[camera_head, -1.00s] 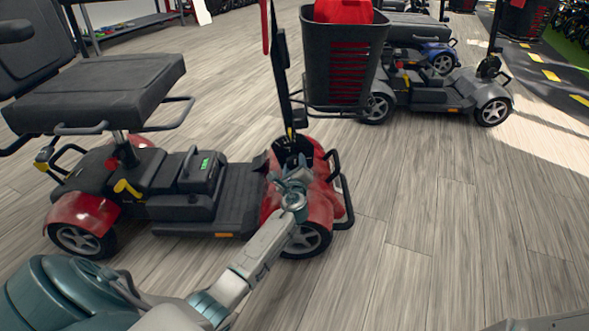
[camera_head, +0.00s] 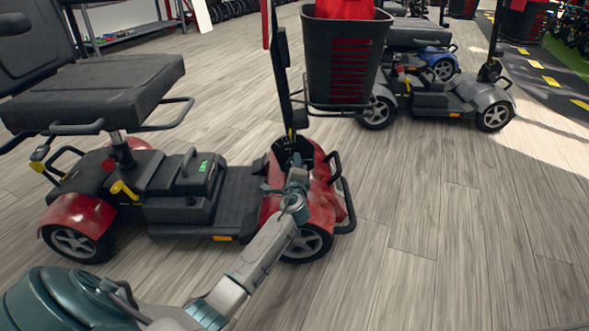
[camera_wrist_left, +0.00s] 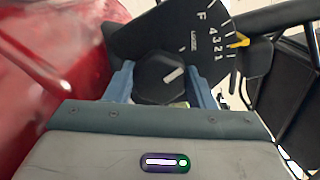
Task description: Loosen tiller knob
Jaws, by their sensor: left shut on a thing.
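The tiller knob (camera_wrist_left: 160,78) is a black, many-sided knob with a pale line on its face. In the left wrist view it sits between the two blue-grey fingers of my left gripper (camera_wrist_left: 160,88), which is shut on it. Behind it is a black dial plate (camera_wrist_left: 214,30) marked F, 4, 3, 2, 1 with a yellow pointer (camera_wrist_left: 238,41). In the head view my left gripper (camera_head: 285,180) is at the base of the tiller (camera_head: 283,85) on the red scooter (camera_head: 320,195); the knob is hidden there. My right gripper is not in view.
A black basket (camera_head: 345,60) with a red item in it hangs on the tiller. The red scooter's seat (camera_head: 95,90) is at the left. A grey scooter (camera_head: 450,95) stands behind at the right. The wood floor (camera_head: 440,220) at the right is clear.

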